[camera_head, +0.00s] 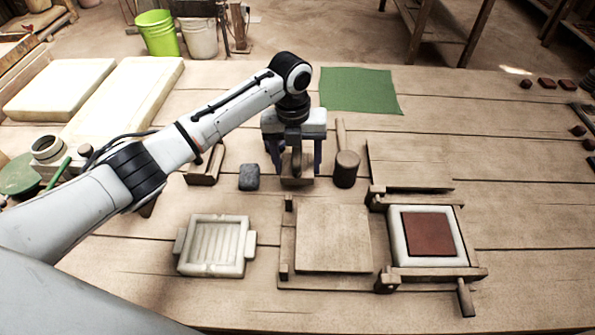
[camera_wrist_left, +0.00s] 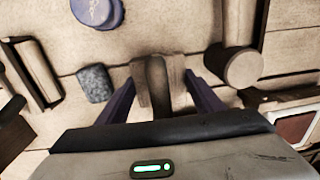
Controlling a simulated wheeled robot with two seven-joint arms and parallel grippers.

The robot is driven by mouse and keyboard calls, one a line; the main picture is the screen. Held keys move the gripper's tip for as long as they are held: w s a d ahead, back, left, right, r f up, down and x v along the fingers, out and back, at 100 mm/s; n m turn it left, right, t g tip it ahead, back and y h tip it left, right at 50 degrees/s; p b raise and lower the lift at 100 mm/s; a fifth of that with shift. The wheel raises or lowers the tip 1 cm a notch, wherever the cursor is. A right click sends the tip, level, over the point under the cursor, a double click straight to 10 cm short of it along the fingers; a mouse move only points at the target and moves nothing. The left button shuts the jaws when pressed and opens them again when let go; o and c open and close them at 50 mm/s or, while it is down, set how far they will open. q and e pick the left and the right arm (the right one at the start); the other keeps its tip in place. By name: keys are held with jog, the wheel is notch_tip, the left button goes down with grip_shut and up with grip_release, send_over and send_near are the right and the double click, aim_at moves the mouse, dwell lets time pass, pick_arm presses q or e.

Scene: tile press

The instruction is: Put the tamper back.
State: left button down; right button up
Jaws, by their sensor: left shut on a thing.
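My left gripper (camera_head: 293,165) reaches over the middle of the table, pointing down. It is shut on the tamper (camera_head: 297,181), a brown wooden block with an upright handle. In the left wrist view, the tamper (camera_wrist_left: 159,88) shows between the purple fingers of the gripper (camera_wrist_left: 162,98). The tamper is upright, at or just above the tabletop; I cannot tell if it touches. The gripper hides much of its upper part. My right gripper is not in view.
A grey block (camera_head: 249,177) lies left of the tamper, and a wooden mallet (camera_head: 346,170) close on its right. In front are a pale grooved mould (camera_head: 245,222), a wooden board (camera_head: 333,240) and the press with a red tile (camera_head: 428,233). A green cloth (camera_head: 360,90) lies behind.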

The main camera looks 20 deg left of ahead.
aim_at(297, 159)
pick_arm(q)
jog(key=shift+f, duration=1.7)
jog(key=shift+f, duration=0.1)
jog(key=c, duration=0.5)
grip_release()
jog(key=r, duration=1.2)
jog(key=shift+s+a+r, duration=0.1)
jog(key=shift+a, duration=0.15)
